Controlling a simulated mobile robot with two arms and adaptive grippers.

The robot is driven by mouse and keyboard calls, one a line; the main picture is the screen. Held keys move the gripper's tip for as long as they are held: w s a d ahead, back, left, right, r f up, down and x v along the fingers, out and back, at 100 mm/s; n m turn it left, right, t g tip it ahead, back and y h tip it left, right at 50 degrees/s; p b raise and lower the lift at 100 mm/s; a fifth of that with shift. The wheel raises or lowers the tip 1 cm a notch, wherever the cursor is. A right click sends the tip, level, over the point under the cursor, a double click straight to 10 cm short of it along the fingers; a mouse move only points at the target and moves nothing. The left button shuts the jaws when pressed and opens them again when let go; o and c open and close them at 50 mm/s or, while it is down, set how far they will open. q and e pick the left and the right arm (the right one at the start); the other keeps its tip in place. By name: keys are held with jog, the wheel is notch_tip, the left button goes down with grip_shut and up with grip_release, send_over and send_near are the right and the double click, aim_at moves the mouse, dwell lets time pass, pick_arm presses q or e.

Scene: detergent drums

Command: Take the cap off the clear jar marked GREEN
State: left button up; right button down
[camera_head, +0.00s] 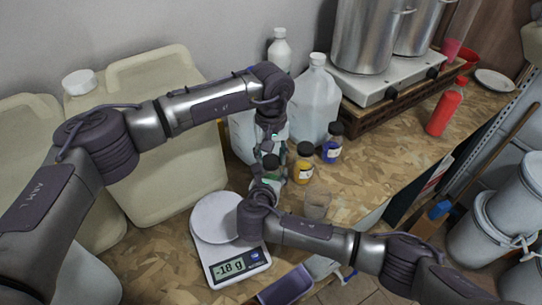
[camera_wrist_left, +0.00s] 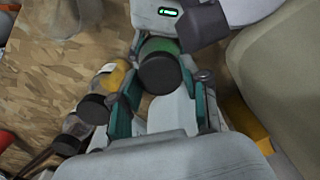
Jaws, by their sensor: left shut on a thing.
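The green jar (camera_wrist_left: 160,45) has green contents and a dark cap (camera_wrist_left: 158,74), which is on it and faces the left wrist camera. My left gripper (camera_head: 270,150) comes down from above. Its teal fingers (camera_wrist_left: 165,65) are on both sides of the jar, shut on it. In the head view the jar's dark cap (camera_head: 271,161) shows between the two hands. My right gripper (camera_head: 265,185) is close below the jar in the head view; its fingers are largely hidden, so I cannot tell whether it touches the jar. The jar's marking cannot be read.
A yellow jar (camera_head: 303,165) and a blue jar (camera_head: 332,150) stand close by on the right. A clear cup (camera_head: 317,204) is near the right arm. A scale (camera_head: 213,217) reads -18 g. Big jugs (camera_head: 317,105) stand behind.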

pick_arm(q)
jog(key=shift+n, duration=1.2)
jog(key=o, duration=1.3)
notch_tip(320, 180, up, 4)
jog(key=shift+r, duration=0.2)
jog(key=shift+c, duration=0.4)
notch_tip(320, 180, up, 3)
jog(key=shift+r+m, duration=0.15)
jog(key=shift+m, duration=1.05)
jog(key=shift+f, duration=3.9)
